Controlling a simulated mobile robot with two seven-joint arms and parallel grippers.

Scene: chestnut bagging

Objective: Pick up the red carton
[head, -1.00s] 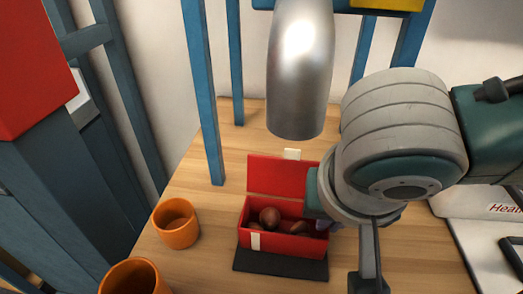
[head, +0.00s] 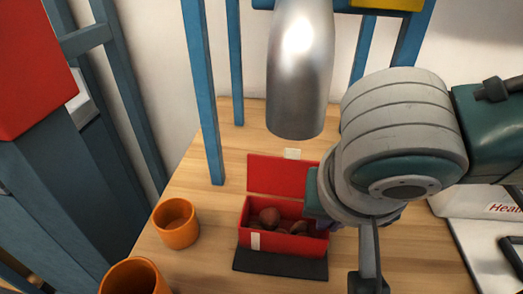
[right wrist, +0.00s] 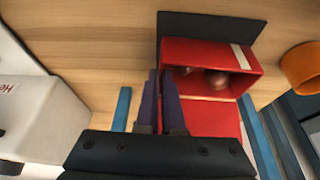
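The red carton (head: 285,248) stands upright on a dark mat (head: 280,264) on the wooden table, its lid (head: 284,175) folded open at the back. Several brown chestnuts (head: 269,216) lie inside it. My right gripper (right wrist: 160,76) is at the carton's right side wall in the head view, where the wrist hides most of it. In the right wrist view its two purple fingers are close together on either side of the edge of the carton (right wrist: 208,53), and it looks shut on that wall. My left gripper is in neither view.
A silver metal cylinder (head: 300,70) hangs above and behind the carton. Two orange cups (head: 176,223) stand to the left. Blue frame posts (head: 203,90) rise behind. A white lettered object (head: 470,204) is at the right.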

